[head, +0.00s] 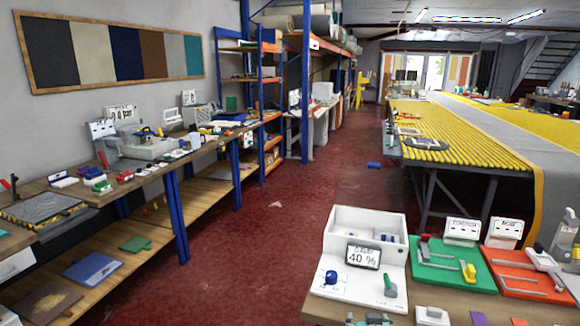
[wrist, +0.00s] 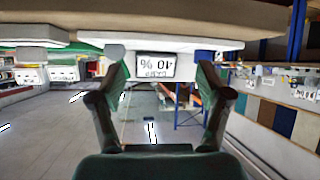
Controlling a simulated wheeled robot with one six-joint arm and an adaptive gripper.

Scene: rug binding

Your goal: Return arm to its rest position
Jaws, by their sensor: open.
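My gripper (wrist: 162,82) shows in the wrist view, with its two dark fingers spread wide apart. It is open, and I see nothing held between the fingers. The wrist picture is upside down. Beyond the fingertips, the display reading 40 % (wrist: 155,67) appears between them; how far it is from the fingers I cannot tell.
A green board (head: 452,263) and a red board (head: 530,278) with metal rails lie right of the device. A long yellow-slatted table (head: 470,150) stands behind. A cluttered workbench (head: 150,165) runs along the left wall. The red floor (head: 270,230) between is mostly clear, with a small blue item (head: 374,164).

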